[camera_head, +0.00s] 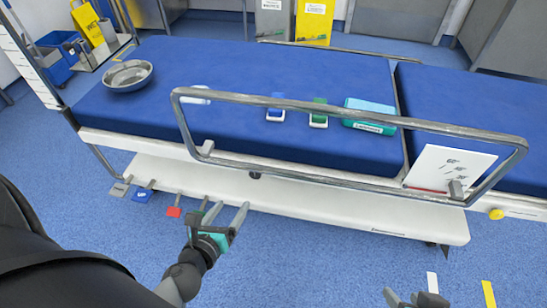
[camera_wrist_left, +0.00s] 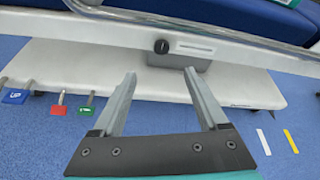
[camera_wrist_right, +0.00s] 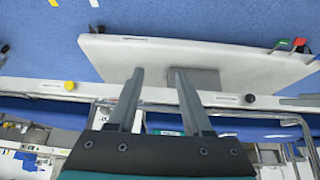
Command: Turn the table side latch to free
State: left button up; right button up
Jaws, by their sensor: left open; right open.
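A small black knob (camera_head: 255,175) sits on the white side rail of the operating table, under the metal guard rail. In the left wrist view the knob (camera_wrist_left: 161,46) is beside a white label strip, beyond my fingertips. A yellow knob (camera_head: 496,214) is at the right on the same side; it also shows in the right wrist view (camera_wrist_right: 69,85). The frames do not settle which knob is the latch. My left gripper (camera_head: 228,212) is open and empty, in front of and below the black knob. My right gripper (camera_head: 411,290) is open and empty at the lower right, away from both knobs.
The metal guard rail (camera_head: 330,110) stands along the table's near side. Grey, blue, red and green pedals (camera_head: 174,212) stick out at the lower left. A metal bowl (camera_head: 128,76), a teal box (camera_head: 369,108) and small items lie on the blue mattress. Floor in front is clear.

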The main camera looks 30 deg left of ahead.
pick_arm(q)
jog(key=b, duration=0.3)
send_near(254, 175)
jog(key=shift+m, duration=0.3)
jog(key=x, duration=0.6)
jog(key=shift+w, duration=0.15)
jog(key=shift+x, duration=1.35)
pick_arm(e)
jog(key=w+a+t+y, duration=0.3)
jog(key=w+a+t, duration=0.1)
jog(key=a+t, duration=0.1)
jog(key=shift+w+a+t, duration=0.15)
jog(key=shift+a+t, duration=0.15)
jog(key=shift+a, duration=0.6)
jog(key=shift+r, duration=0.1)
pick_arm(q)
grip_shut()
